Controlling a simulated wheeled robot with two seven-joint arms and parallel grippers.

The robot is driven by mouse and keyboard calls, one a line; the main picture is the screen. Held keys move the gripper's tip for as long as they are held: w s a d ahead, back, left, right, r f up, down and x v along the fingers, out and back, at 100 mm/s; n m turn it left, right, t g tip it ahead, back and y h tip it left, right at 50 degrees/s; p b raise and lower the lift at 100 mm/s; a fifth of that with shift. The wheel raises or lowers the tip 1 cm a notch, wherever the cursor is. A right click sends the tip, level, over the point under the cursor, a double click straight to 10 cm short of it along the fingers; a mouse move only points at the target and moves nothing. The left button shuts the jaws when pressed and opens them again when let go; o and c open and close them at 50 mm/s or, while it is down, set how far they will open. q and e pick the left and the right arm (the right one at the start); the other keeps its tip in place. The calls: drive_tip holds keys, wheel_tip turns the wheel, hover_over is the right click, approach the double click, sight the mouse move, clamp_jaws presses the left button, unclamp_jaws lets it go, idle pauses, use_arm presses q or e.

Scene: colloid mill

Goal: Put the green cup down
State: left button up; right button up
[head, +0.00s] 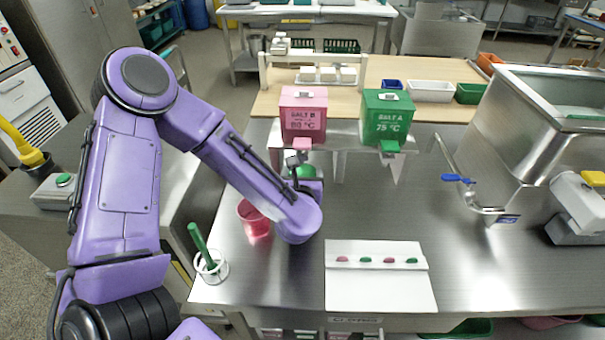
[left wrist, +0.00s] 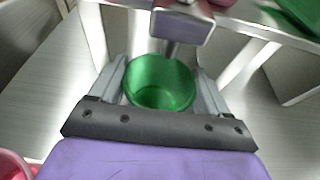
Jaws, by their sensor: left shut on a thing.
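The green cup (left wrist: 160,86) is between the two fingers of my left gripper (left wrist: 162,92), which is shut on it. In the left wrist view I look down into its open mouth, under a spout (left wrist: 182,24). In the head view only a bit of the green cup (head: 303,172) shows behind my left wrist, below the pink SALT B box (head: 303,112). I cannot tell whether its base touches the table. A pink cup (head: 254,220) stands on the steel table (head: 290,275) to the left of my left gripper. My right gripper is not in view.
The green SALT A box (head: 387,117) stands right of SALT B on a raised stand. A white board with pink and green pieces (head: 378,285) lies in front. A ring holder with a green rod (head: 208,264) is at the left edge. Steel table right of the gripper is clear.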

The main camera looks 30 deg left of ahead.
use_arm(q)
drive_tip(key=shift+s, duration=0.1)
drive_tip(key=shift+f+b, duration=0.15)
drive_tip(key=shift+b, duration=0.15)
drive_tip(key=o, duration=1.1)
drive_tip(key=shift+o, duration=0.2)
drive_tip(key=shift+r+p, duration=0.25)
drive_tip(key=shift+p, duration=0.05)
drive_tip(key=b+v, duration=0.1)
drive_tip(key=v, duration=0.3)
drive_tip(key=shift+s+d, duration=0.25)
drive_tip(key=p+v, duration=0.7)
drive_tip(key=p, duration=0.1)
drive_tip(key=shift+r, duration=0.2)
drive_tip(key=shift+s, duration=0.1)
